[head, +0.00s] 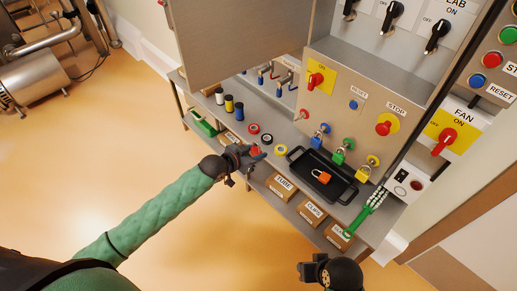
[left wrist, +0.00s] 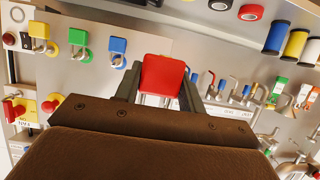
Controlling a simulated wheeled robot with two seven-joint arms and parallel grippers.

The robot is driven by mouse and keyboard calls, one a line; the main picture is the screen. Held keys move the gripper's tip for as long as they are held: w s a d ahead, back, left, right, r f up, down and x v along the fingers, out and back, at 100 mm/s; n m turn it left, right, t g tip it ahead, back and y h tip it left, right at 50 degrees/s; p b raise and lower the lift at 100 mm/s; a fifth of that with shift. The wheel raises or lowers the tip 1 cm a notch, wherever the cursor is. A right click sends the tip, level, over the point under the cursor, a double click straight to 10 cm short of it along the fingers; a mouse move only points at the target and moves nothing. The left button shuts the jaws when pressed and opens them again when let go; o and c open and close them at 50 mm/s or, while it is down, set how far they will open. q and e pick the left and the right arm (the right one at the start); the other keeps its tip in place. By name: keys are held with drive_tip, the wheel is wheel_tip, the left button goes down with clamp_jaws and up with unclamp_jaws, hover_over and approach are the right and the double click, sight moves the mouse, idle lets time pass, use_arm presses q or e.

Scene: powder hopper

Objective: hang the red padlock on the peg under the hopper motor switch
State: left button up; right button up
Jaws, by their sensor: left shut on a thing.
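My left gripper (head: 257,154) is shut on a red padlock (left wrist: 163,75), held above the bench edge. In the left wrist view its red body shows between the fingers, and part of a pale shackle shows below it. In the head view the padlock is small and partly hidden by the gripper. A yellow switch plate with a red knob (head: 317,79) is on the steel panel; its label is not readable. A small red piece (head: 303,114) shows below it; I cannot tell whether it is the peg. My right gripper (head: 314,270) is at the lower edge, its jaws unclear.
Blue (head: 319,137), green (head: 341,154) and yellow (head: 365,171) padlocks hang along the panel's lower edge. An orange padlock (head: 322,176) lies in a black tray (head: 343,193). Tape rolls (head: 267,139) and spools (head: 239,111) stand on the bench. A FAN switch (head: 447,140) is at right.

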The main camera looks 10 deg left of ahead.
sight(254, 155)
use_arm(q)
drive_tip(key=shift+s+a+p, duration=0.35)
drive_tip(key=shift+s+a, duration=0.2)
drive_tip(key=shift+s, duration=0.2)
drive_tip(key=shift+s+a+p, duration=0.35)
drive_tip(key=shift+s+a, duration=0.15)
drive_tip(key=shift+s, duration=0.25)
idle(0.4)
